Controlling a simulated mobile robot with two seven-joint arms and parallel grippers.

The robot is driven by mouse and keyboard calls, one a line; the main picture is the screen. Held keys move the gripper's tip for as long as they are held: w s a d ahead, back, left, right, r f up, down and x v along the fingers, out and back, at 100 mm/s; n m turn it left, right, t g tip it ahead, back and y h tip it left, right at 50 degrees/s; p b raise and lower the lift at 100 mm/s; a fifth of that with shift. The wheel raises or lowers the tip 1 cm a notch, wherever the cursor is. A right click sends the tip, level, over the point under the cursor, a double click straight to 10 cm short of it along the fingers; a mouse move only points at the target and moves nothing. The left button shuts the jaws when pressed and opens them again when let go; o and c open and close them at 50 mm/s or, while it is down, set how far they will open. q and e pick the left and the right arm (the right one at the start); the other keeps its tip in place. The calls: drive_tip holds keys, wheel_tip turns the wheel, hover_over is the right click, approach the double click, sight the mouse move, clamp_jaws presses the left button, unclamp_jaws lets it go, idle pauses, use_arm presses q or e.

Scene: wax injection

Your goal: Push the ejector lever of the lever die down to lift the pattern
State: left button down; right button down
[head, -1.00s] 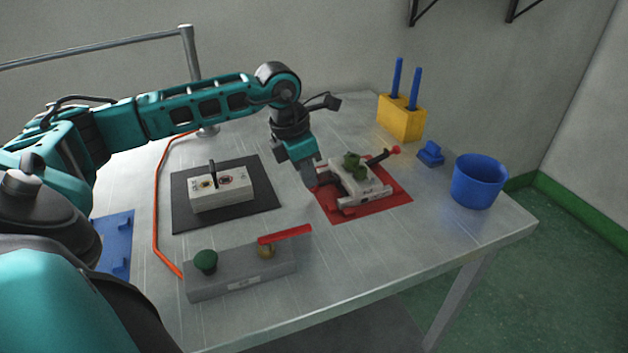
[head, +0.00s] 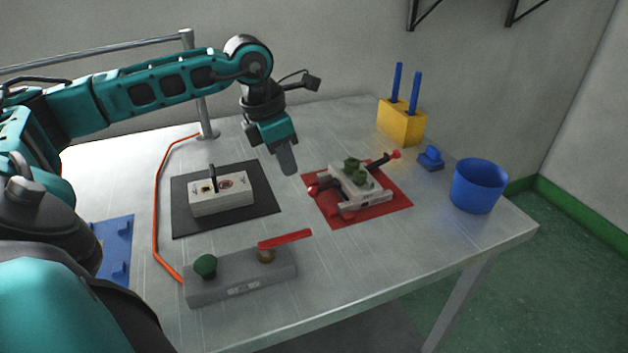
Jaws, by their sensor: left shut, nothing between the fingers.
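The lever die (head: 360,197) is a pale block on a red mat (head: 398,200), right of the table's middle. The green pattern (head: 353,168) sits at its top; I cannot tell whether it is lifted clear of the cavity. A dark lever with a red knob (head: 396,154) sticks out at the back right, and another red knob (head: 313,190) shows low at the die's left side. I cannot tell which is the ejector lever. My left gripper (head: 288,170) is shut and empty, pointing down left of the die, apart from it. My right gripper is out of view.
A pale block die (head: 222,203) stands on a black mat (head: 256,207) at left. In front is a grey unit (head: 235,282) with a green knob and red handle. A yellow holder (head: 400,125), blue piece (head: 431,158) and blue cup (head: 477,187) stand at right.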

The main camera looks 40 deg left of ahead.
use_arm(q)
drive_tip(key=v, duration=0.8)
drive_tip(key=shift+r+p, duration=0.35)
drive_tip(key=shift+p, duration=0.05)
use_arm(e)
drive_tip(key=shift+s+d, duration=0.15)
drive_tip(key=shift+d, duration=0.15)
use_arm(q)
drive_tip(key=shift+s+a, duration=0.1)
drive_tip(key=shift+f, duration=0.1)
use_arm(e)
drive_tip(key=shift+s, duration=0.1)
